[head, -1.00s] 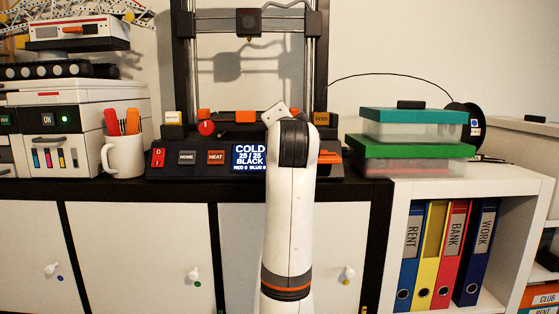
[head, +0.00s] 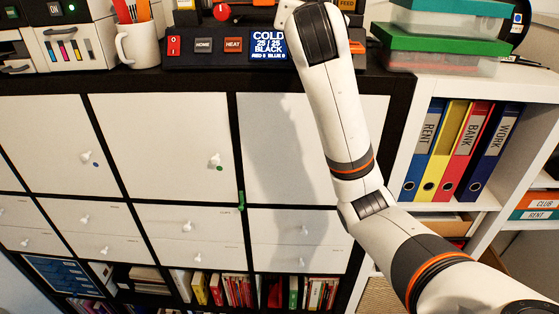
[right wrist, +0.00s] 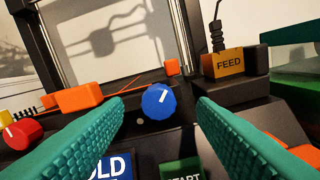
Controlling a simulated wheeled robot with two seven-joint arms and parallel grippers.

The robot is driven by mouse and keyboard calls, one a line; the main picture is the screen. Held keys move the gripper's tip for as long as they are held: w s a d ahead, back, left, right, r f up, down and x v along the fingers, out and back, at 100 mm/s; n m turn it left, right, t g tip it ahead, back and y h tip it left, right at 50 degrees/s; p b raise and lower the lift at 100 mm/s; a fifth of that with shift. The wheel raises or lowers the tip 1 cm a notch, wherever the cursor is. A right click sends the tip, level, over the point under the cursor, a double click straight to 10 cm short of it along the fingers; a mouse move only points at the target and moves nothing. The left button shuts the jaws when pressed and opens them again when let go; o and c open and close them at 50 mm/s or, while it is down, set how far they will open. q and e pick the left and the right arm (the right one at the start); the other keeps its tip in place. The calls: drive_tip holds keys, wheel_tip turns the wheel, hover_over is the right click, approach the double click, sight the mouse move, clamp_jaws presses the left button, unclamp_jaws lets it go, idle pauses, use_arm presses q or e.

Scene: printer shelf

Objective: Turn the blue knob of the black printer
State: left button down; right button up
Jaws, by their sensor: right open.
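The black printer (head: 190,54) stands on the dark cabinet top, cut off by the upper edge of the head view. Its blue knob (right wrist: 159,101) shows in the right wrist view, with a white mark pointing up and slightly right. My right gripper (right wrist: 161,112) has two teal ribbed fingers, open, one on each side of the knob and apart from it. In the head view my right arm hides the blue knob and the gripper. My left gripper is in neither view.
A red knob (right wrist: 22,132) is left of the blue one. An orange FEED block (right wrist: 229,62) and a green START button (right wrist: 181,169) are close by. In the head view, a white mug (head: 137,45) stands left of the printer and lidded boxes (head: 440,50) right.

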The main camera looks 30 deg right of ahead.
drive_tip(key=b+v, duration=0.4)
drive_tip(key=v, duration=0.4)
drive_tip(key=w+a+f+n+y, duration=0.1)
drive_tip(key=f, duration=0.4)
drive_tip(key=w+a+f+n+g+y, duration=0.1)
drive_tip(key=f, duration=0.4)
drive_tip(key=w+f+n, duration=0.1)
drive_tip(key=f, duration=0.4)
drive_tip(key=shift+w+a+f+n+g+y, duration=0.25)
drive_tip(key=shift+w+a+n+g+y, duration=0.05)
drive_tip(key=shift+a+n+y, duration=0.1)
wheel_tip(320, 180, down, 13)
drive_tip(key=a+n+g+y, duration=0.1)
drive_tip(key=n, duration=0.1)
drive_tip(key=shift+s+a+r+g+y, duration=0.2)
drive_tip(key=shift+s+a+g+y, duration=0.05)
drive_tip(key=shift+g+y, duration=0.15)
